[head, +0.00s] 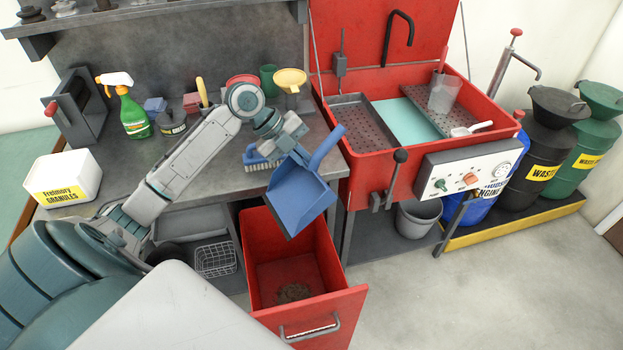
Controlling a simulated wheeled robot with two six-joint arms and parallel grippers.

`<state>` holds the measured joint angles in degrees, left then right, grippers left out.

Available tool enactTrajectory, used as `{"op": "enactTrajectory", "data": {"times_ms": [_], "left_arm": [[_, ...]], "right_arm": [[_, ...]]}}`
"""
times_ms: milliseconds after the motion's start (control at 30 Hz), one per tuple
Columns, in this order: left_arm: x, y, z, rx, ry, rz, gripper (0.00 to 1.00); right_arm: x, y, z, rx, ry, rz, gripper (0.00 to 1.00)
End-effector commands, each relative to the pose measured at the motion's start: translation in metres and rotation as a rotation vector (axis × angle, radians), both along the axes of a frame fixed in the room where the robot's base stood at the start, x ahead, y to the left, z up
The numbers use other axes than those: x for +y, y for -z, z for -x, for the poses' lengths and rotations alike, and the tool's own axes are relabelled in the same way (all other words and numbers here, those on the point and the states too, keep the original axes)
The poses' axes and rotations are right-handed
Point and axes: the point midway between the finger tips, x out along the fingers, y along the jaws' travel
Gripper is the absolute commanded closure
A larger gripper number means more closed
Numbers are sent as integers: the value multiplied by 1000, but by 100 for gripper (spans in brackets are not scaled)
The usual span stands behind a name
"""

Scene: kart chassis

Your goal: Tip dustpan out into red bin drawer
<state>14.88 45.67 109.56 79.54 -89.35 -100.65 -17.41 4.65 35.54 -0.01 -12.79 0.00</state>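My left gripper (296,140) reaches in over the workbench and holds the blue dustpan (298,196). Its fingers are partly hidden where they meet the pan, near the handle. The dustpan hangs in the air above the back of the red bin drawer (347,303), steeply tilted with its front lip down. No dirt shows on the visible pan surface. The drawer is pulled out and open, and a small brown heap of debris (294,292) lies on its floor. My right gripper is not in view.
A blue brush (262,158) lies on the grey workbench (225,160) behind the dustpan. The red parts washer (365,138) stands close on the right, with a black lever (397,165) sticking out. A wire basket (215,259) sits left of the drawer. Floor at right is clear.

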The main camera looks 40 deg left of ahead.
Motion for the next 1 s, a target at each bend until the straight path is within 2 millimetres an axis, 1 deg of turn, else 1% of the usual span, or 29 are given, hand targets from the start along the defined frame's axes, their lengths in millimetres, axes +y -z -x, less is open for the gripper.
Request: {"op": "enactTrajectory", "data": {"times_ms": [33,700,833,1000], "left_arm": [[-1,-10,-1,15,0,-6,100],[-1,-51,-1,238,0,-116,100],[-1,-56,-1,276,0,-135,100],[0,-55,0,295,-2,-147,100]], "right_arm": [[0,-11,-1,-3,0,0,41],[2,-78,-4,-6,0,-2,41],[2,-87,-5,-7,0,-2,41],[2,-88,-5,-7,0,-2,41]]}}
